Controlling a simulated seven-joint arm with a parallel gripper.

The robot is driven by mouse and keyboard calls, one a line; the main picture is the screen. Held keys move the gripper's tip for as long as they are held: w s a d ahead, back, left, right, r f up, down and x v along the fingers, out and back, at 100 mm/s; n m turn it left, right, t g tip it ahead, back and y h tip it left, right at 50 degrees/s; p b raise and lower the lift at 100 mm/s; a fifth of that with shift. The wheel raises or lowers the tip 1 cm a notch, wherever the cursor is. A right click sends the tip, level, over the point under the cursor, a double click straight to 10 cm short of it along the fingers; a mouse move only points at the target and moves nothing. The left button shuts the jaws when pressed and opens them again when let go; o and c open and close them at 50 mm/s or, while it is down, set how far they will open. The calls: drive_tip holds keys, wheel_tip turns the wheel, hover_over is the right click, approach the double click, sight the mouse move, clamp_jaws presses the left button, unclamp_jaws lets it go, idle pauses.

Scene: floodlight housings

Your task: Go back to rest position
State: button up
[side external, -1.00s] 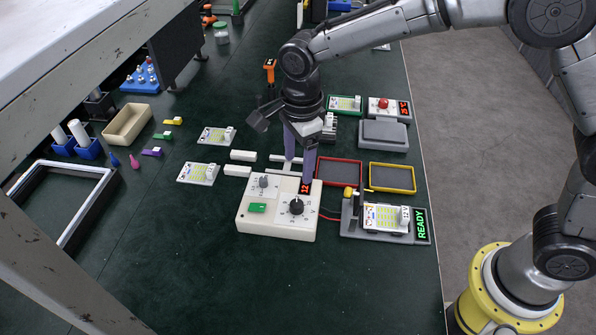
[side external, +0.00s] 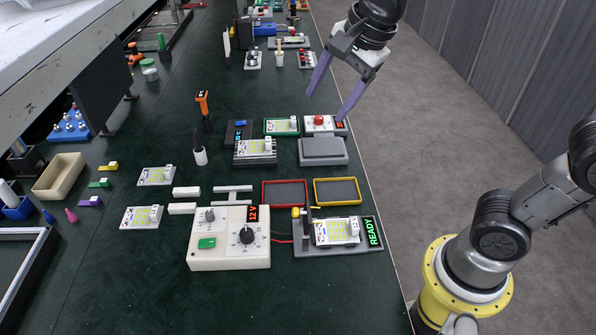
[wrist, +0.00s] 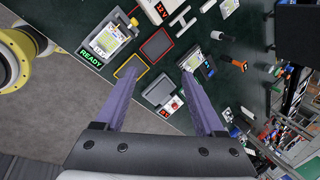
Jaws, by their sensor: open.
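My gripper (side external: 330,98) is raised over the far right part of the bench in the side external view. Its two purple fingers are spread apart with nothing between them. In the wrist view the open gripper (wrist: 165,95) points down toward the bench edge, with the red-button box (wrist: 171,106) and the grey block (wrist: 158,88) showing between the fingers. In the side external view the fingertips are above and near the red-button box (side external: 320,122), apparently apart from it.
The cream power box (side external: 230,250) reads 12 V. The test stand (side external: 372,250) holds a floodlight board and reads READY. A red tray (side external: 285,205) and a yellow tray (side external: 337,203) lie behind them. The bench's right edge borders open floor (side external: 430,120).

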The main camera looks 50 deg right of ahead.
drive_tip(key=s+d+f+n, duration=0.2)
drive_tip(key=s+n, duration=0.6)
drive_tip(key=s+d+f+n+t, duration=0.1)
drive_tip(key=s+d+f+n, duration=0.2)
drive_tip(key=s+n, duration=0.5)
drive_tip(key=shift+f+n+h, duration=0.3)
drive_tip(key=shift+f+n, duration=0.05)
drive_tip(key=shift+n, duration=0.45)
